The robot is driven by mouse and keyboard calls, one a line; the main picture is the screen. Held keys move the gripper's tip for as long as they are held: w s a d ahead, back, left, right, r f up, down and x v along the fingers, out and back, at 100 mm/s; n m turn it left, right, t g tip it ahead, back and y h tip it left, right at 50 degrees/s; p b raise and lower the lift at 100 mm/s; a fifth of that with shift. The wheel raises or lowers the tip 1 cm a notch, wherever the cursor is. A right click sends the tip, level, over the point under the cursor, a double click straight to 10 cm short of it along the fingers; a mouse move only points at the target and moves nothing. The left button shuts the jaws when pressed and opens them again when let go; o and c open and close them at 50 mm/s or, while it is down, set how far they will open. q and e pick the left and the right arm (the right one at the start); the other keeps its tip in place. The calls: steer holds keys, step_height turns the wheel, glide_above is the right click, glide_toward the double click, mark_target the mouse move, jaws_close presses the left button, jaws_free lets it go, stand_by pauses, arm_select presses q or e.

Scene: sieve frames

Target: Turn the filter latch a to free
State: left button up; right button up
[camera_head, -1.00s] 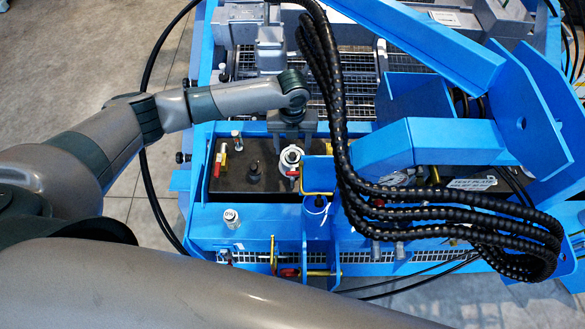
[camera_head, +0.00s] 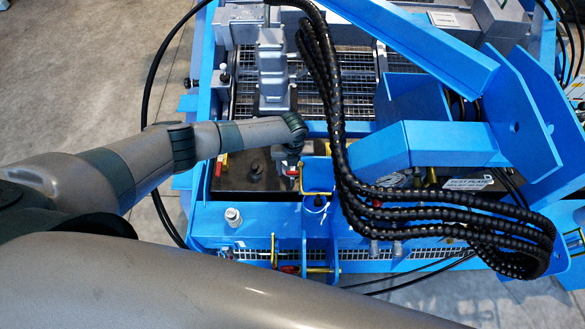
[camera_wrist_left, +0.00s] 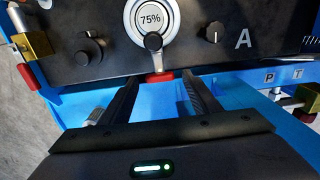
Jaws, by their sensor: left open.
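My left gripper (camera_wrist_left: 161,80) is open, its two dark fingers spread in the left wrist view. A red piece (camera_wrist_left: 160,77) at the panel edge shows between the fingertips, with no visible grip on it. A letter A is printed to the right on the dark panel (camera_wrist_left: 195,62). I cannot tell for sure which part is filter latch a. In the head view my left wrist (camera_head: 296,130) covers the dial. My right gripper is out of view.
A brass block (camera_wrist_left: 35,43) with a red lever stands left of the panel. Small black knobs (camera_wrist_left: 88,53) (camera_wrist_left: 214,33) flank the dial. In the head view, thick black hoses (camera_head: 345,150) hang just right of my left wrist, beside a yellow handle (camera_head: 318,192).

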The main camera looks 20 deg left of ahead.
arm_select(q)
steer(key=shift+f, duration=0.25)
steer(key=c, duration=1.1)
steer(key=shift+o, duration=0.2)
